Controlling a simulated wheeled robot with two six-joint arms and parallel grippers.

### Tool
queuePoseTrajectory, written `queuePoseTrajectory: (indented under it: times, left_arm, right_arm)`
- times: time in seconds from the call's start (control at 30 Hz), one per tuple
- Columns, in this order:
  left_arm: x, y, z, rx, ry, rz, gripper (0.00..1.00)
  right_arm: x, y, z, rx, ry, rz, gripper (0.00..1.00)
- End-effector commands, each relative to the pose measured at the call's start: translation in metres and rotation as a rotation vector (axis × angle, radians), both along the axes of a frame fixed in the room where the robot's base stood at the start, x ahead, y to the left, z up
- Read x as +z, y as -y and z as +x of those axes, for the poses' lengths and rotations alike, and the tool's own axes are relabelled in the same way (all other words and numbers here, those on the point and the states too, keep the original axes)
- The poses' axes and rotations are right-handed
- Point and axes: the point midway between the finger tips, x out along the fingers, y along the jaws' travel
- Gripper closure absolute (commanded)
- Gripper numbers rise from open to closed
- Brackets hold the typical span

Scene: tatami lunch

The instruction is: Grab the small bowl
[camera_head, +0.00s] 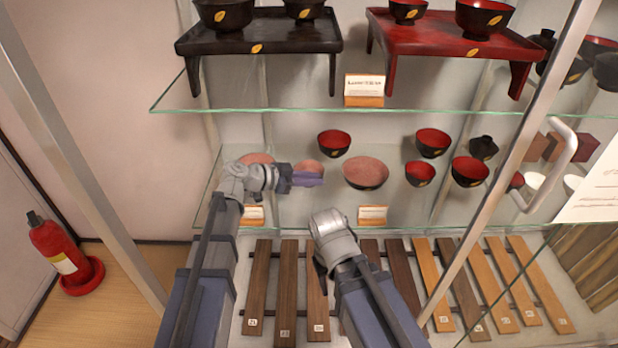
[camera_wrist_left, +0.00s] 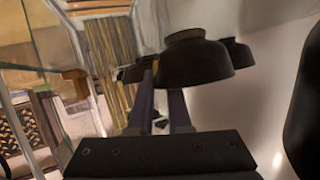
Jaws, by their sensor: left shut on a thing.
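A small bowl with a pinkish inside (camera_head: 308,166) is on the middle glass shelf, partly hidden behind the fingers of my left gripper (camera_head: 308,179). My left gripper is shut on this bowl at its rim. In the left wrist view, the dark outside of the bowl (camera_wrist_left: 195,62) shows, with its foot toward the top of the picture, at the tips of my left fingers (camera_wrist_left: 162,100).
A larger pinkish bowl (camera_head: 366,172) stands just right, a red-lined bowl (camera_head: 334,142) behind. Several more bowls stand farther right. The upper glass shelf (camera_head: 350,105) with a black tray (camera_head: 262,42) and a red tray (camera_head: 452,38) hangs overhead. A door handle (camera_head: 560,165) is at right.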

Motion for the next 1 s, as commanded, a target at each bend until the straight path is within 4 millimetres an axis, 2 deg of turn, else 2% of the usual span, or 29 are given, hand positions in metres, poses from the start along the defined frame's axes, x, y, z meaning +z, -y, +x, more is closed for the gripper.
queuePoseTrajectory:
  times: [0.27,0.47,0.67,1.0]
  left_arm:
    - [0.000,0.000,0.000,-0.001,-0.001,0.001,1.00]
    - [0.009,0.000,0.000,-0.001,-0.001,0.001,1.00]
    - [0.031,0.000,0.000,0.000,0.000,0.000,1.00]
    - [0.085,0.000,0.000,0.000,0.000,0.000,1.00]
  right_arm:
    - [0.000,0.000,0.000,0.000,0.000,0.000,0.50]
    - [0.009,0.000,0.000,0.000,0.000,0.001,0.50]
    - [0.031,-0.001,0.000,-0.001,-0.001,0.004,0.50]
    - [0.085,-0.001,-0.001,-0.002,-0.002,0.007,0.50]
